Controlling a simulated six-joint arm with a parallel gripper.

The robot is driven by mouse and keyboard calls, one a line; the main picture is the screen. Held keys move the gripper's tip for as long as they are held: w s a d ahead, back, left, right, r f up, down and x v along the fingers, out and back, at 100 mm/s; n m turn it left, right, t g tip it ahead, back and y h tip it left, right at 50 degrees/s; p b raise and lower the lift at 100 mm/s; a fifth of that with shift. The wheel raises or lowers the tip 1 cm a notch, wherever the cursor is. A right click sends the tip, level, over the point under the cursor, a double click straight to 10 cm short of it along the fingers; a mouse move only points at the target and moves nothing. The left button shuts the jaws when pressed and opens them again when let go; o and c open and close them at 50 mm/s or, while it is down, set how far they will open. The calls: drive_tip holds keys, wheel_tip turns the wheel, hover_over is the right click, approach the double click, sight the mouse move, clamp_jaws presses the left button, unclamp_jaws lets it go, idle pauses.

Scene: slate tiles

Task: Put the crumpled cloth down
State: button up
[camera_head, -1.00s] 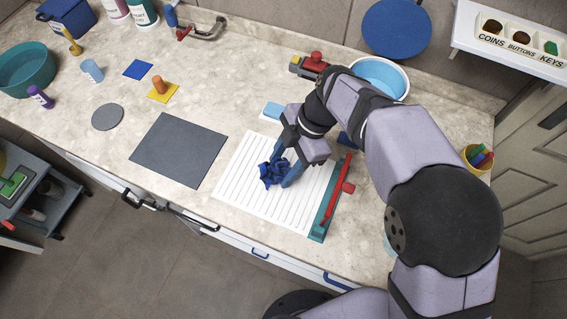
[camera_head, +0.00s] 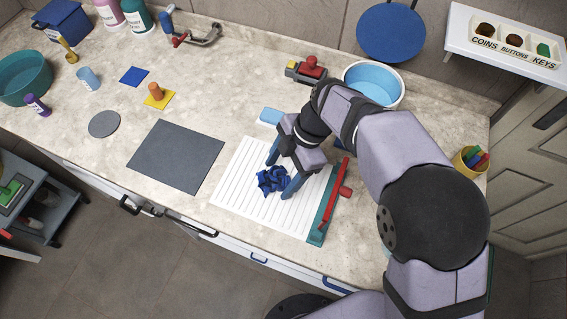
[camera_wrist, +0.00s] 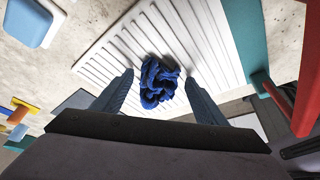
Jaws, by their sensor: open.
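The crumpled dark blue cloth (camera_head: 273,179) lies in a bunch on the white ribbed board (camera_head: 237,196). In the wrist view the cloth (camera_wrist: 159,82) sits between and beyond my two spread fingers, with the board's ribs (camera_wrist: 110,52) around it. My gripper (camera_head: 281,174) is open just above the board, one finger on either side of the cloth. In the wrist view my gripper (camera_wrist: 160,88) shows gaps between both fingers and the cloth.
A teal strip with a red handle (camera_head: 346,191) runs along the board's right edge. A light blue block (camera_head: 271,116) lies behind my gripper. A dark grey mat (camera_head: 175,157) lies left of the board. A blue-lined bowl (camera_head: 373,84) stands behind my arm.

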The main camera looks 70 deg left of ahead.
drive_tip(key=b+v, duration=0.2)
drive_tip(key=v, duration=1)
drive_tip(key=shift+r, duration=0.15)
